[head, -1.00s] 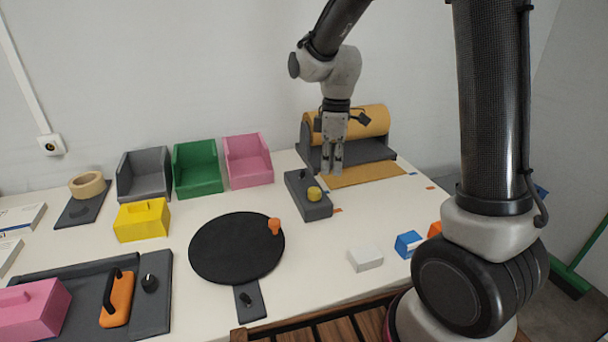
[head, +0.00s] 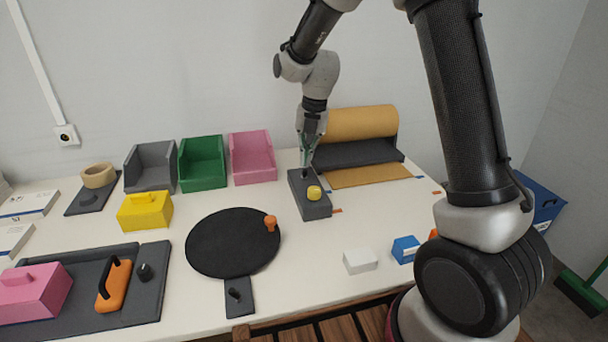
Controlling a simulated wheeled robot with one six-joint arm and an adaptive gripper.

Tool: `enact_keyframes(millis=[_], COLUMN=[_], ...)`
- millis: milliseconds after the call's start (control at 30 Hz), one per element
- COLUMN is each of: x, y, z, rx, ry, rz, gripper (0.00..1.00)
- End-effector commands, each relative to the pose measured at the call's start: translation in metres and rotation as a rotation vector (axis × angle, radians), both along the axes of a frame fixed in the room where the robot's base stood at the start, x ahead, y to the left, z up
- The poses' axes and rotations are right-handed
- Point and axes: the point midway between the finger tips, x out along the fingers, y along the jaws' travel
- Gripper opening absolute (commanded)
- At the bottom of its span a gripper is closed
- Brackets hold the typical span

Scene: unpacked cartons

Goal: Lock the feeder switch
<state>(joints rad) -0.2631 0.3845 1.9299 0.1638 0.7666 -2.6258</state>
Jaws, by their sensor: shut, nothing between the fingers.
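A dark grey switch box (head: 314,208) lies on the table in front of the paper roll feeder (head: 352,137). A round yellow knob (head: 314,193) sits on top of it, near its middle. My gripper (head: 305,166) is shut and points down at the far end of the box, behind the yellow knob. A small dark part shows at the fingertips there. I cannot tell whether the fingers touch it.
A black turntable (head: 225,245) with an orange peg (head: 270,223) is left of the box. Grey, green and pink bins (head: 251,160) stand behind. A white block (head: 360,261) and a blue block (head: 405,249) lie in front right.

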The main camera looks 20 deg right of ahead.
Motion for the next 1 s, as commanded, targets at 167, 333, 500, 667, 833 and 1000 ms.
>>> enact_keyframes(millis=[167, 333, 500, 667, 833, 1000], x=[0.0, 0.0, 0.001, 0.001, 0.012, 0.031], y=[0.0, 0.001, 0.005, 0.009, 0.009, 0.001], z=[0.0, -0.012, -0.043, -0.078, -0.097, -0.09], rx=[0.0, 0.0, -0.002, -0.001, 0.001, 0.001], ry=[0.0, 0.003, 0.004, 0.005, -0.003, -0.001], rz=[-0.001, -0.003, -0.003, -0.002, -0.005, -0.004], gripper=[0.0, 0.0, 0.0, 0.0, 0.0, 0.0])
